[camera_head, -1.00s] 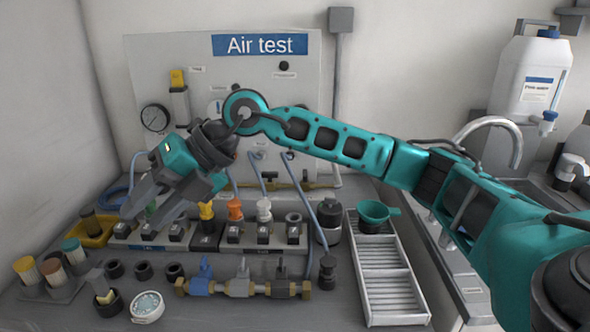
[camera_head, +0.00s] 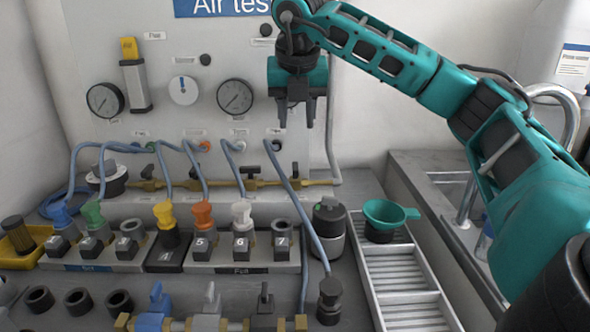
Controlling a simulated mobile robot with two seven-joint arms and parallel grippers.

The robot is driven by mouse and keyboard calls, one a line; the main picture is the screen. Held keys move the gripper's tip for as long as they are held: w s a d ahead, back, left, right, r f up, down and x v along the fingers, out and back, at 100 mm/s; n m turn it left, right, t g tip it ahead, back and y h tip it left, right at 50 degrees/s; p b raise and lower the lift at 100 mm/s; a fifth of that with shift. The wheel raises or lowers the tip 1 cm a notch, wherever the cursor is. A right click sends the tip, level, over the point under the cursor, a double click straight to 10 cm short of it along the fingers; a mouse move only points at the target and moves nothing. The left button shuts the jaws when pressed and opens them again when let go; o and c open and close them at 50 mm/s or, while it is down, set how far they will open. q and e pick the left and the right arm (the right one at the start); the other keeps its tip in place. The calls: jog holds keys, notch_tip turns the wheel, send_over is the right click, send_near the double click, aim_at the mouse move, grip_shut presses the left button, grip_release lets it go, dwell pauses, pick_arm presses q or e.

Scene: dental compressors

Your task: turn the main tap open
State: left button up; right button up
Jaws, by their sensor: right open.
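My right gripper (camera_head: 297,118) is open and empty, fingers pointing down in front of the grey panel. It hangs above the right part of a brass pipe (camera_head: 315,183) that runs along the panel's foot. Small dark-handled taps sit on this pipe, one at its left (camera_head: 147,174) and one nearer the middle (camera_head: 250,175). The gripper is apart from them. A front row holds a blue valve (camera_head: 155,308), a grey valve (camera_head: 209,308) and a dark valve (camera_head: 264,308), cut by the lower edge. I cannot read which tap is the main one. My left gripper is not in view.
Blue hoses (camera_head: 290,185) hang before the pipe. Numbered sockets with coloured plugs (camera_head: 203,216) stand in front. A black-lidded canister (camera_head: 329,228), a teal funnel (camera_head: 385,213) and a ribbed tray (camera_head: 398,275) are at right, beside the sink (camera_head: 440,180). Gauges (camera_head: 235,97) are on the panel.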

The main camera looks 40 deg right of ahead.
aim_at(296, 166)
jog(key=b+x, duration=0.1)
jog(key=x, duration=1.1)
jog(key=shift+f+b, duration=0.4)
grip_shut()
